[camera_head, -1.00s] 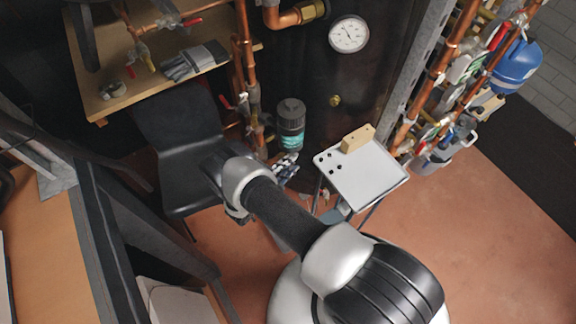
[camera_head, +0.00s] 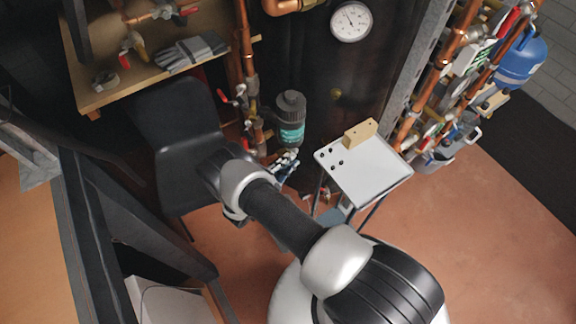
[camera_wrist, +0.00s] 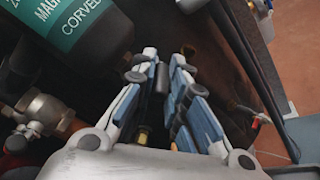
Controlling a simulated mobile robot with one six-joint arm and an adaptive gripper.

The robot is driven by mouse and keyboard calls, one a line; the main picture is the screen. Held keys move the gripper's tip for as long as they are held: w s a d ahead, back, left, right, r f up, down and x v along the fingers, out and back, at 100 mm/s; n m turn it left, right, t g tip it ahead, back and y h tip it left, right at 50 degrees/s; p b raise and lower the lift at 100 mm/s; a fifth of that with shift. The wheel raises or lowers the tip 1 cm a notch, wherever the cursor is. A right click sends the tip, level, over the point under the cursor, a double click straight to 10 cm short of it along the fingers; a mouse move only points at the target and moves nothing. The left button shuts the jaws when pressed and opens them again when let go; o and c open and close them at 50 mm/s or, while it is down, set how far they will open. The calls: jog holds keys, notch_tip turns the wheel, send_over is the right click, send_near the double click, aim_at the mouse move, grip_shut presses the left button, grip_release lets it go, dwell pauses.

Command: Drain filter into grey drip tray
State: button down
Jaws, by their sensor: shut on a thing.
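The filter (camera_head: 290,118) is a dark upright cylinder with a teal label, fixed to the copper pipes. It fills the upper left of the wrist view (camera_wrist: 78,32). My gripper (camera_head: 287,160) is just below the filter. In the wrist view its blue-padded fingers (camera_wrist: 163,82) are closed around a small dark part (camera_wrist: 162,78) under the filter, with brass showing below it. I cannot tell exactly what this part is. A grey-blue object (camera_head: 334,216) is low by the stand, partly hidden by my arm; I cannot tell whether it is the drip tray.
A stand with a pale top (camera_head: 370,180) holds a wooden block (camera_head: 360,134) and several small black pieces. A dark chair (camera_head: 180,130) is on the left. A bench (camera_head: 100,88) carries gloves (camera_head: 190,52). Copper pipes and a blue vessel (camera_head: 520,62) are at right.

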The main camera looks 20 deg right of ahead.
jog(key=f+b, duration=0.1)
jog(key=b, duration=0.2)
jog(key=shift+f+t+h, duration=0.3)
jog(key=shift+f+h, duration=0.05)
jog(key=shift+h, duration=0.05)
jog(key=shift+w+d+f+n+t+h+b, duration=0.15)
jog(key=shift+d+n+t+h+b, duration=0.1)
jog(key=shift+n+t+h+b, duration=0.4)
jog(key=shift+s+d+f+n+t+h+b, duration=0.1)
jog(key=shift+d+n+t+h+b, duration=0.1)
jog(key=shift+n+t+h+b, duration=0.45)
jog(key=shift+h, duration=0.3)
jog(key=c, duration=1.9)
grip_release()
jog(key=shift+w, duration=0.1)
jog(key=shift+a, duration=0.1)
jog(key=v, duration=0.7)
jog(key=shift+f, duration=0.2)
